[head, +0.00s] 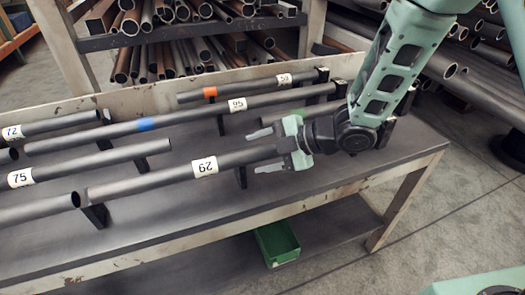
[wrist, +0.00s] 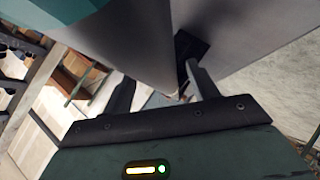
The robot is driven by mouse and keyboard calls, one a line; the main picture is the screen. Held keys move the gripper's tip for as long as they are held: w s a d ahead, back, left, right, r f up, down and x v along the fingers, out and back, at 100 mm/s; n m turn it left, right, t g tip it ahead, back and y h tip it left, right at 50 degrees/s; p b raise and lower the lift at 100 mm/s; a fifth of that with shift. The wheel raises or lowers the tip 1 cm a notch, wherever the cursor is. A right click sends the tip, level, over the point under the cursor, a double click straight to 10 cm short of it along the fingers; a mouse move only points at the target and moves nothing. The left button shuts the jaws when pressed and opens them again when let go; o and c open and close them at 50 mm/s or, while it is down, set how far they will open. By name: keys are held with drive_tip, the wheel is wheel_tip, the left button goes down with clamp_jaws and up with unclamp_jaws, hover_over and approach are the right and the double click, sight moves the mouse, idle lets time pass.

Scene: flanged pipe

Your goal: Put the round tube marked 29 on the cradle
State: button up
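The round tube marked 29 (head: 232,160) is a long dark grey pipe with a white label, upside down in the head view. It lies near the front of the bench, with black supports under it at the left end (head: 96,214) and towards the right (head: 241,177). My gripper (head: 264,151) is at the tube's right end. I cannot single out the cradle.
Other tubes lie on the bench, marked 75 (head: 100,164), 95 (head: 185,116), 72 (head: 50,124) and 59 (head: 250,86). A green bin (head: 277,243) sits on the lower shelf. Pipe racks (head: 190,42) stand behind. The bench's front right (head: 330,180) is clear.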

drive_tip(key=p+v, duration=0.2)
drive_tip(key=v, duration=1.5)
drive_tip(key=shift+d+r, duration=0.15)
drive_tip(key=shift+d, duration=0.05)
wheel_tip(320, 180, up, 6)
drive_tip(key=w+a+m+t+h+p, duration=0.1)
drive_tip(key=a+m+t+h+p, duration=0.1)
drive_tip(key=m+h+p, duration=0.45)
drive_tip(key=s+a+r+m+g+h+p, duration=0.1)
drive_tip(key=s+m, duration=0.4)
drive_tip(key=s, duration=0.5)
drive_tip(key=s+a+r+m+g+h+p, duration=0.1)
drive_tip(key=s+m+g, duration=0.4)
drive_tip(key=s, duration=0.5)
wheel_tip(320, 180, up, 3)
drive_tip(key=shift+f+m+h+p, duration=0.25)
drive_tip(key=shift+m+h+p, duration=0.25)
drive_tip(key=shift+h, duration=0.65)
